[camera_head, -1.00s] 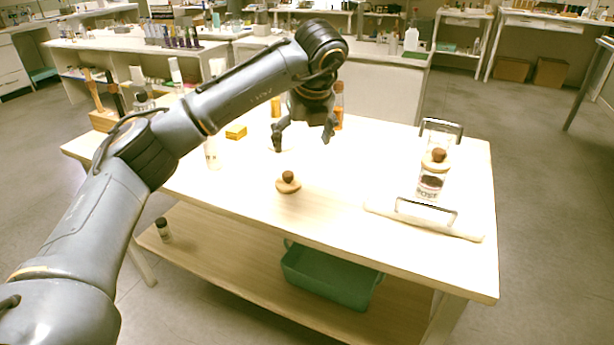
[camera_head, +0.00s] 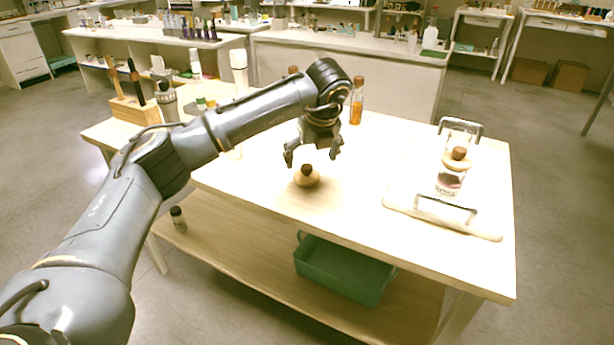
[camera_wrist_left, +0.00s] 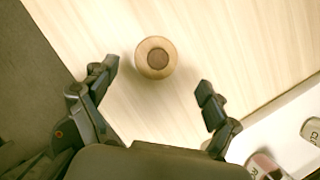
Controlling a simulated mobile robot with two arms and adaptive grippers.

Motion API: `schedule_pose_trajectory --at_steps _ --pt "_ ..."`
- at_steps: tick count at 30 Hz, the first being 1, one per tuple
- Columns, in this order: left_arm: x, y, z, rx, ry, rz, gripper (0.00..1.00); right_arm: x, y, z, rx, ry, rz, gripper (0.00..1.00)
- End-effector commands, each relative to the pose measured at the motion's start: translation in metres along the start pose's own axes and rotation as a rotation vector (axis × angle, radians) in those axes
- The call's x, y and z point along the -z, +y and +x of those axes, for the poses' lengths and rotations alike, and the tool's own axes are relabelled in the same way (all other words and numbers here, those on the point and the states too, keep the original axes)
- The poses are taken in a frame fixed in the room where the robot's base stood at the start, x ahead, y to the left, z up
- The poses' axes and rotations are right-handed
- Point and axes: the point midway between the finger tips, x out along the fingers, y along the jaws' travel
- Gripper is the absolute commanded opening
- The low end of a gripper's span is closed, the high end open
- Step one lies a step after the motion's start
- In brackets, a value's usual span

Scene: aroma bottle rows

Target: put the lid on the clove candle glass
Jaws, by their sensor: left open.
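A round wooden lid (camera_head: 307,177) with a dark brown knob lies on the table, knob up. It also shows in the left wrist view (camera_wrist_left: 155,58), seen from above. My left gripper (camera_head: 314,157) is open and empty, above and slightly behind the lid in the head view. In the wrist view its spread fingers (camera_wrist_left: 157,76) are on either side, a little short of the lid. I cannot read the labels surely. My right gripper is out of view.
An orange bottle (camera_head: 356,105) stands at the table's back edge. The tray has raised metal handles (camera_head: 447,208). A green bin (camera_head: 343,270) sits on the lower shelf. The table between the lid and the tray is clear.

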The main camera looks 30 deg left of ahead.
Motion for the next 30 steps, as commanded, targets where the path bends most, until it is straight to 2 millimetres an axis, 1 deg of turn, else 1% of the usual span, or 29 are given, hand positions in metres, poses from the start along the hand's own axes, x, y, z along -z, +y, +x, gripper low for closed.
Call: schedule_pose_trajectory --at_steps 5,8,15,18,21,30 --pt "0.0 0.0 0.0 0.0 0.0 0.0 0.88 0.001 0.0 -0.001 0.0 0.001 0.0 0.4" --pt "-0.001 0.001 0.004 -0.001 0.001 -0.001 0.88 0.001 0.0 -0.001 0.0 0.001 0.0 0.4" --pt "-0.003 0.004 0.039 -0.001 0.002 0.0 0.88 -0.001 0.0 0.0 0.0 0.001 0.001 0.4" --pt "-0.004 0.004 0.049 0.0 0.001 -0.001 0.88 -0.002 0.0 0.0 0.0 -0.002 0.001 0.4" --pt "-0.004 0.004 0.052 0.0 0.0 0.0 0.88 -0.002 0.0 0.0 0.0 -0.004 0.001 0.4" --pt "-0.004 0.004 0.051 0.0 0.0 0.0 0.88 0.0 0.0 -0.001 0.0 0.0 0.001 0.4"
